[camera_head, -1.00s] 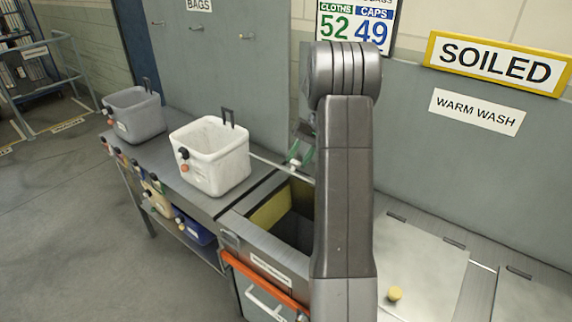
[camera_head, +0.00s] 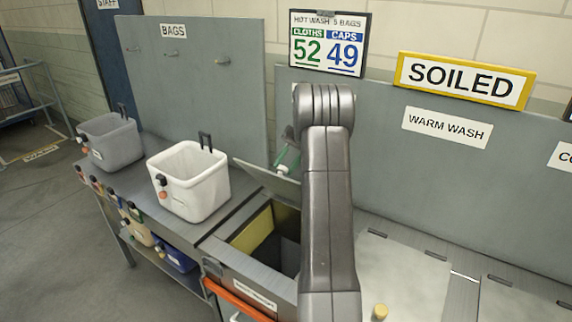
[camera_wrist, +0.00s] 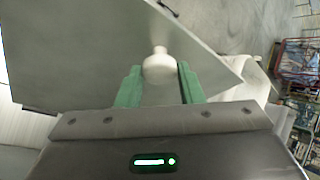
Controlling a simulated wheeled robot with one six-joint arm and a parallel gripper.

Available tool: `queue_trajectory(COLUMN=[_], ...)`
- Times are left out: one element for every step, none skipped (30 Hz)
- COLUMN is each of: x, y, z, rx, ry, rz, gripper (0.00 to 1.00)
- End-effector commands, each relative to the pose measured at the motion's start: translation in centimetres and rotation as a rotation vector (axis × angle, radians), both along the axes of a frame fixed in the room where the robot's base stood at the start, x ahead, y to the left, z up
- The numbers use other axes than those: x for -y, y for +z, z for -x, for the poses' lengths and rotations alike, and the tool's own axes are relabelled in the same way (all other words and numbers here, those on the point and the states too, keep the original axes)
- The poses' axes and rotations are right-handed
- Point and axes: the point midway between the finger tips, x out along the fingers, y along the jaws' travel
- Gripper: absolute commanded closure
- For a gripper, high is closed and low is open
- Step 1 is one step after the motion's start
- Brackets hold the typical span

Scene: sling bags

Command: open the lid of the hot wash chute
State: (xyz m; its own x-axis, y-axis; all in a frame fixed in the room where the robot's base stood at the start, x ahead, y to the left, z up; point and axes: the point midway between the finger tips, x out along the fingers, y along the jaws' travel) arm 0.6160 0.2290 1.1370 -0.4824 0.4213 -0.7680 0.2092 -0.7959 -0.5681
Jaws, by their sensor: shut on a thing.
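The hot wash chute (camera_head: 232,262) stands left of my arm, its dark opening uncovered. Its grey lid (camera_head: 262,178) is raised and tilted at the back of the opening. The lid also fills much of the wrist view (camera_wrist: 75,60). A pale round knob (camera_wrist: 159,66) on the lid sits between my green fingers. My gripper (camera_head: 288,160) is shut on this knob, as the wrist view (camera_wrist: 160,85) shows. My arm hides the right part of the opening and lid.
A white bin (camera_head: 190,185) and a grey bin (camera_head: 108,142) stand on the counter to the left. A closed lid with a yellow knob (camera_head: 380,312) lies right of my arm. A grey panel (camera_head: 385,170) rises behind. An orange rail (camera_head: 238,299) runs along the front.

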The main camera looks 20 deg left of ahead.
Motion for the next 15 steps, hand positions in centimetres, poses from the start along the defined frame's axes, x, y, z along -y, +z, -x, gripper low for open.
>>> queue_trajectory(x=[-0.04, -0.04, -0.04, -0.04, -0.04, -0.04, -0.03, -0.03, -0.03, -0.02, -0.02, -0.02, -0.02, -0.01, -0.01], y=[0.01, 0.00, 0.00, 0.00, 0.00, 0.00, -0.01, -0.01, -0.01, -0.02, -0.02, -0.02, -0.02, 0.00, 0.11], z=[-0.05, -0.05, -0.05, -0.05, -0.04, -0.04, -0.03, -0.03, -0.02, -0.02, -0.02, -0.01, -0.01, -0.01, -0.02], rx=[0.002, 0.002, 0.002, 0.002, 0.002, 0.002, 0.002, 0.002, 0.002, 0.002, 0.002, 0.002, 0.002, 0.002, 0.002], ry=[-0.002, -0.002, -0.002, -0.002, -0.002, -0.002, -0.001, -0.001, -0.001, -0.001, -0.001, -0.001, -0.001, -0.001, -0.001], rz=[-0.001, -0.001, 0.000, 0.000, -0.001, -0.001, 0.000, 0.000, 0.000, 0.000, 0.000, 0.000, 0.000, 0.000, 0.000], gripper=[1.00, 1.00, 0.62, 0.56, 0.51, 0.45, 0.45, 0.45, 0.45, 0.45, 0.45, 0.45, 0.45, 0.45, 0.45])
